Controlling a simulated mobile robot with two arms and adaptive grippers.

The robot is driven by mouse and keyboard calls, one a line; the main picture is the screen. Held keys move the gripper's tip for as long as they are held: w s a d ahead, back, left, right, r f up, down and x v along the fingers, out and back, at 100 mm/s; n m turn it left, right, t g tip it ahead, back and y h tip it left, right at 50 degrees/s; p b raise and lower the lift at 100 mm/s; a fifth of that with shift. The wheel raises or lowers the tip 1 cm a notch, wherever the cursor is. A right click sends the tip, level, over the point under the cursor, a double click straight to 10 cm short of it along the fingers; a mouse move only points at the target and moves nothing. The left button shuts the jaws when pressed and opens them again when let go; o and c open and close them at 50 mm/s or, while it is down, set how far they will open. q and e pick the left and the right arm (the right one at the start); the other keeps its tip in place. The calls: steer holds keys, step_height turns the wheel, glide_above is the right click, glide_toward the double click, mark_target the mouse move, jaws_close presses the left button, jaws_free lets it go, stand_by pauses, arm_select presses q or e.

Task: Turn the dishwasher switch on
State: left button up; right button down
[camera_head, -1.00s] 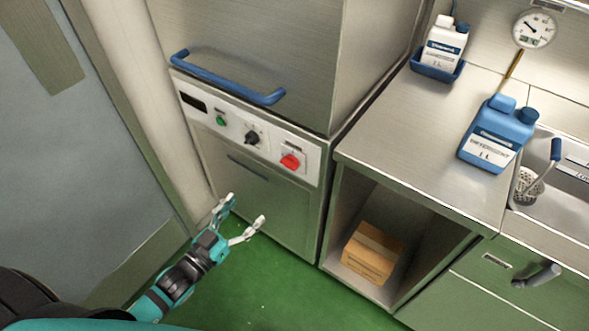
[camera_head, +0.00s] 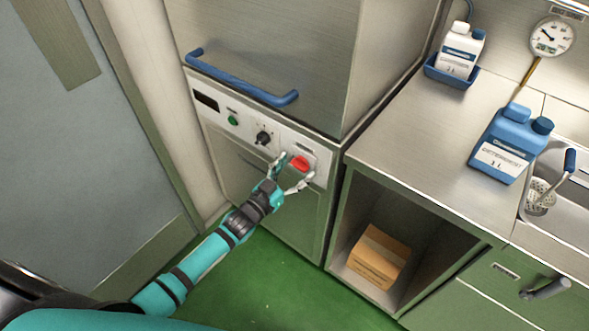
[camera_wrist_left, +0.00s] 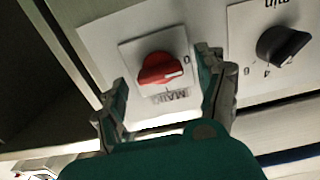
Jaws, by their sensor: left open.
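The dishwasher (camera_head: 235,185) stands at the left with a control panel on its front. Its red rotary switch (camera_head: 300,163) sits at the right end of the panel. In the left wrist view the red switch (camera_wrist_left: 162,70) is on a white plate marked "MAIN", with a "0" beside it. My left gripper (camera_head: 295,172) is open, its fingers pointing at the panel. In the left wrist view its fingertips (camera_wrist_left: 160,70) stand on either side of the red switch, apart from it. My right gripper is not in view.
A black knob (camera_head: 264,138), a green button (camera_head: 233,120) and a dark display (camera_head: 206,101) share the panel. A blue handle (camera_head: 240,85) sticks out above it. A steel counter (camera_head: 410,165) stands to the right, with a cardboard box (camera_head: 378,257) on its lower shelf.

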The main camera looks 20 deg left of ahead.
arm_select(q)
steer(key=shift+w, duration=0.1)
steer(key=shift+c, duration=0.4)
steer(key=c, duration=1.1)
